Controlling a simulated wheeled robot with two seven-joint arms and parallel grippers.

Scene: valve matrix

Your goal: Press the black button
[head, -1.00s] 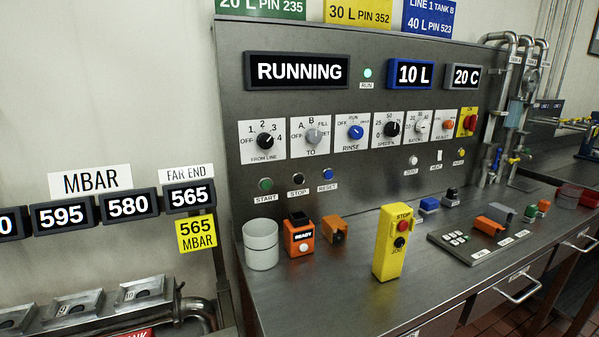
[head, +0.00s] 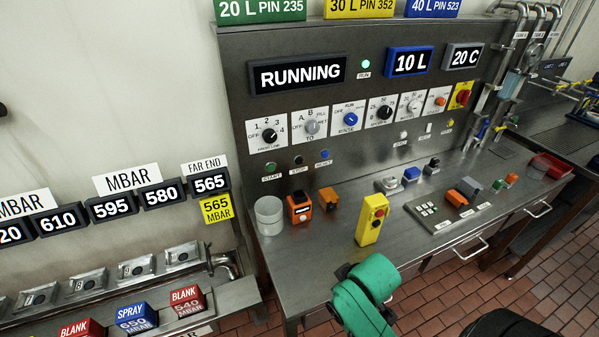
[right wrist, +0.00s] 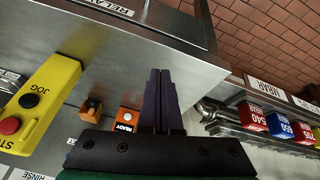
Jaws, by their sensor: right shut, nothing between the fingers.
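Another black button (head: 298,160), above a STOP label, is on the upright panel. My right gripper (right wrist: 161,72) is shut and empty, pointing over the bench, apart from the yellow box. My left gripper is not in view.
A white cup (head: 269,215), an orange READY box (head: 299,208) and an orange block (head: 328,199) stand left of the yellow box. A grey keypad (head: 432,210) lies to its right. The panel reads RUNNING. Bare bench lies in front of the cup.

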